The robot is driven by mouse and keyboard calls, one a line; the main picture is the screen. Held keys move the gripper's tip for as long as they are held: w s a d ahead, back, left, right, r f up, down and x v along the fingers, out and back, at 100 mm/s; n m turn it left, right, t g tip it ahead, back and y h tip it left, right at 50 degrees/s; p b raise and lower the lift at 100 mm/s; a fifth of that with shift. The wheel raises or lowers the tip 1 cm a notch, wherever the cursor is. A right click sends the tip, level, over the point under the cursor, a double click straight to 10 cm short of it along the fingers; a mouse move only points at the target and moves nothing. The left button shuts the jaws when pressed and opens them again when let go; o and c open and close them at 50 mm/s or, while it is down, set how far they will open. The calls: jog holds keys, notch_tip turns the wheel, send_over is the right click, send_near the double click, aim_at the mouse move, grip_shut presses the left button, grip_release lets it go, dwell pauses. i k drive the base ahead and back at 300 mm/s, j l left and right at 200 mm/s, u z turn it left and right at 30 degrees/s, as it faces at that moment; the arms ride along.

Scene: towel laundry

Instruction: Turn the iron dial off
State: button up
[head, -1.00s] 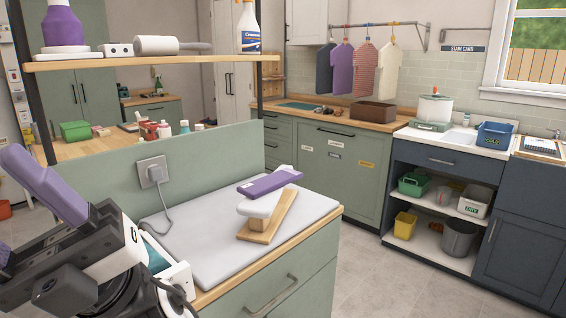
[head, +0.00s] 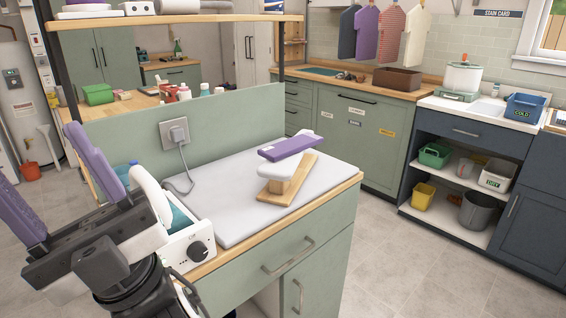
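The iron station (head: 184,240) is white with a teal top and stands at the counter's left front corner. Its black dial (head: 198,252) faces front, with a pale mark on it; I cannot read the setting. A white curved part, apparently the iron's handle (head: 152,196), rises behind my gripper, which partly hides the iron. My gripper (head: 38,158) is in the lower left, with two purple fingers spread wide and nothing between them. It is left of the dial and apart from it.
A grey pressing mat (head: 250,205) covers the counter, with a small wooden sleeve board (head: 288,180) bearing a purple-topped piece. A wall plug (head: 176,133) has a cord running down behind the iron. Floor at the right (head: 385,260) is clear.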

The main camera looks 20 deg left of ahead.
aim_at(197, 252)
jog(key=u, duration=1.2)
